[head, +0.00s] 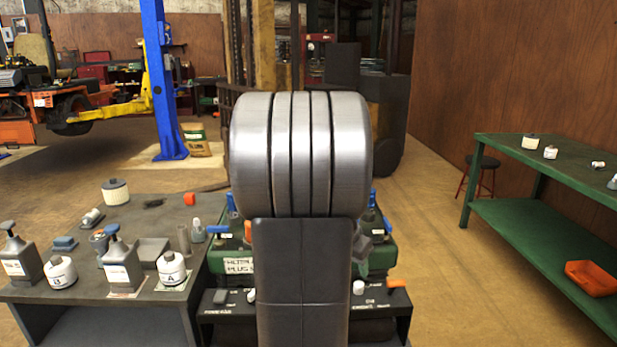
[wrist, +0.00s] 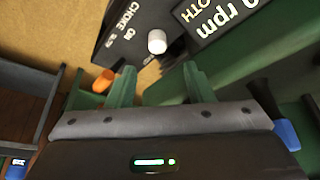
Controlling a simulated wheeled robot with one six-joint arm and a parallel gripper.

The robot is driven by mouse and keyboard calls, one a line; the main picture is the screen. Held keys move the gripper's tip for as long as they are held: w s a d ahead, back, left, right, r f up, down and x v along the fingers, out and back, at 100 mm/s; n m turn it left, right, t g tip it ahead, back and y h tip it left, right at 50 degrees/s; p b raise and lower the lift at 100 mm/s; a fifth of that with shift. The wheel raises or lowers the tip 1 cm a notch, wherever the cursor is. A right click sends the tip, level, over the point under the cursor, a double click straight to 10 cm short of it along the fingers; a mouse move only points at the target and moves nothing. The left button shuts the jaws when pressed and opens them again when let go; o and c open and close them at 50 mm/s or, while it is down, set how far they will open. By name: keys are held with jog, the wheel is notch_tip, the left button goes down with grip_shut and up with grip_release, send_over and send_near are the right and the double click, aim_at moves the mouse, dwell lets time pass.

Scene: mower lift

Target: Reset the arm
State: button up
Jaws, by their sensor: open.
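My gripper (wrist: 160,80) shows in the wrist view as two green fingers standing well apart on a grey bolted bar. Nothing is between the fingers. Beyond them is a black control panel (wrist: 118,30) with a white knob (wrist: 157,42) beside the words CHOKE and ON. An orange lever end (wrist: 103,82) is left of the left finger. In the head view my own arm fills the centre and hides my gripper and the middle of the green machine (head: 383,262). The panel's white knob (head: 358,287) and orange lever (head: 397,283) show right of my arm.
A dark workbench (head: 75,296) at left holds pump bottles, labelled white containers and small parts. A green bench (head: 535,162) with an orange tray (head: 592,278) on its lower shelf stands at right. A blue lift post (head: 160,80) is behind. Floor between machine and green bench is clear.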

aim_at(359, 284)
jog(key=b+x, duration=0.1)
jog(key=x, duration=0.7)
jog(key=shift+s+f, duration=0.1)
jog(key=shift+f, duration=0.1)
jog(key=shift+d+f, duration=0.1)
jog(key=shift+f, duration=0.05)
jog(key=shift+s, duration=0.75)
